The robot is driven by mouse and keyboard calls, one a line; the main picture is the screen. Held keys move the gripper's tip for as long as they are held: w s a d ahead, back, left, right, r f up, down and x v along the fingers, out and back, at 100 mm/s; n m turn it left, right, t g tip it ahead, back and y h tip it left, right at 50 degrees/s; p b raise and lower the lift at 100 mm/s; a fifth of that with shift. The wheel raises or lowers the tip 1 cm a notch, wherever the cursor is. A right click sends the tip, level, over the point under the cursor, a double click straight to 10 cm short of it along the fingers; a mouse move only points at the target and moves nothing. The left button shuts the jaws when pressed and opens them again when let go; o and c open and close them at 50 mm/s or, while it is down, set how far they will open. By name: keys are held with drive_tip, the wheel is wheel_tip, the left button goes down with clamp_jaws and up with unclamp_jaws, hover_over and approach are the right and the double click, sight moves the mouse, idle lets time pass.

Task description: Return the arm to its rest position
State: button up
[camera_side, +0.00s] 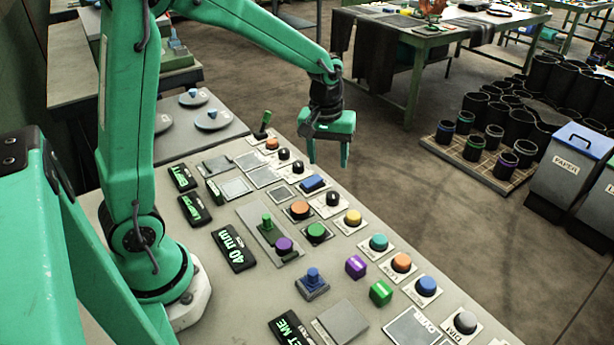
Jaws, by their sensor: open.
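My gripper (329,152) hangs at the end of my green arm, fingers pointing down, above the far right edge of the grey control panel (230,290). The jaws are open and nothing shows between them. The fingertips look apart from the panel and its controls. My arm rises from its pale base at the left of the panel and reaches over to the right.
The panel carries coloured buttons such as a yellow one (353,217), a green joystick (264,122), a purple cube (355,267) and a green cube (380,292). Beyond it are black sleeves (498,112) on a pallet, a PAPER bin (568,168) and open floor.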

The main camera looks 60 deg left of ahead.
drive_tip(key=s+d+r+m+t, duration=0.1)
drive_tip(key=s+r+m, duration=0.3)
drive_tip(key=s, duration=0.5)
drive_tip(key=s+d+r+m+t, duration=0.1)
drive_tip(key=s+r+m+t, duration=0.2)
drive_tip(key=s+r, duration=0.3)
drive_tip(key=s+m, duration=0.1)
drive_tip(key=s, duration=0.2)
drive_tip(key=shift+s+d+r+t, duration=0.2)
drive_tip(key=shift+d+r+t, duration=0.1)
drive_tip(key=shift+r, duration=0.1)
